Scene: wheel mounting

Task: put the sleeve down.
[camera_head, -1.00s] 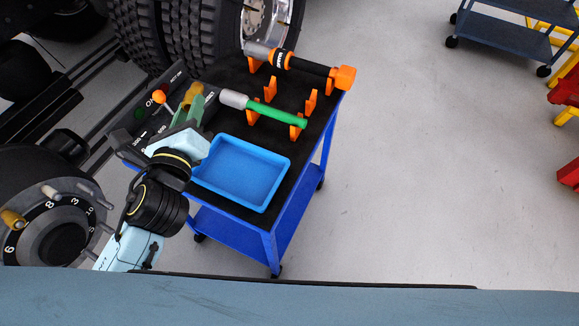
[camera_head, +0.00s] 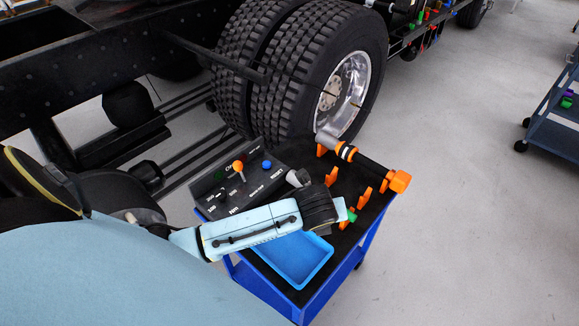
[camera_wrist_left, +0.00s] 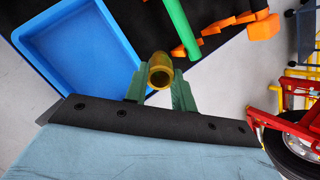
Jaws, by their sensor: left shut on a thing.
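The sleeve (camera_wrist_left: 160,66), a short brass-yellow hollow cylinder, is in the left wrist view between the green fingers of my left gripper (camera_wrist_left: 159,82). The gripper is shut on it, and the open end of the sleeve faces the camera. Behind it are the right side of a blue tray (camera_wrist_left: 85,45) and a green handle (camera_wrist_left: 178,25); I cannot tell its height above the cart. In the head view my left arm reaches over the cart's black top (camera_head: 345,243) and hides the gripper, the sleeve and part of the tray (camera_head: 300,258). My right gripper is not in view.
The green-handled tool (camera_head: 297,178) is mostly hidden behind my arm. Orange holders (camera_head: 363,198) and a long orange-ended tool (camera_head: 398,181) are on the cart's far side. A control panel (camera_head: 240,185) adjoins the cart's left. Truck wheels (camera_head: 300,75) stand behind.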

